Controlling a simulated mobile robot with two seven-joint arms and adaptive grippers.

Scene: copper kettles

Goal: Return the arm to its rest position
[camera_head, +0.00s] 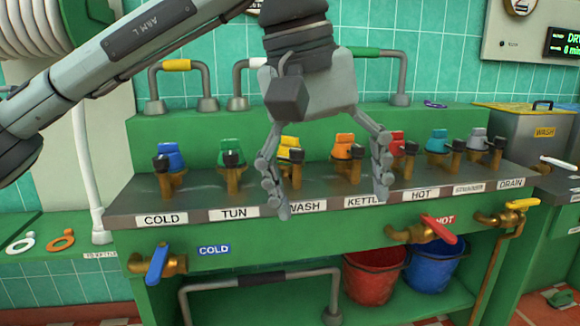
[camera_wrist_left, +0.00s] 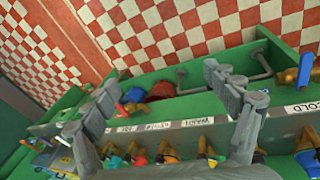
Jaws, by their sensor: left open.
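My left arm (camera_head: 110,52) comes in from the upper left in the head view. My left gripper (camera_head: 332,205) hangs from it with its fingers spread wide and nothing between them. It is in front of the valve bench, over the WASH and KETTLE labels. In the left wrist view the two fingers of the left gripper (camera_wrist_left: 160,122) are apart, with the labelled bench edge between them. I cannot tell whether the fingers touch the bench. My right gripper is not in view.
The bench carries several coloured valves, including a blue one (camera_head: 171,157) and a green one (camera_head: 231,153). A red-handled tap (camera_head: 437,229) and a blue-handled tap (camera_head: 157,262) stick out in front. A red bucket (camera_head: 372,277) and a blue bucket (camera_head: 434,268) stand below.

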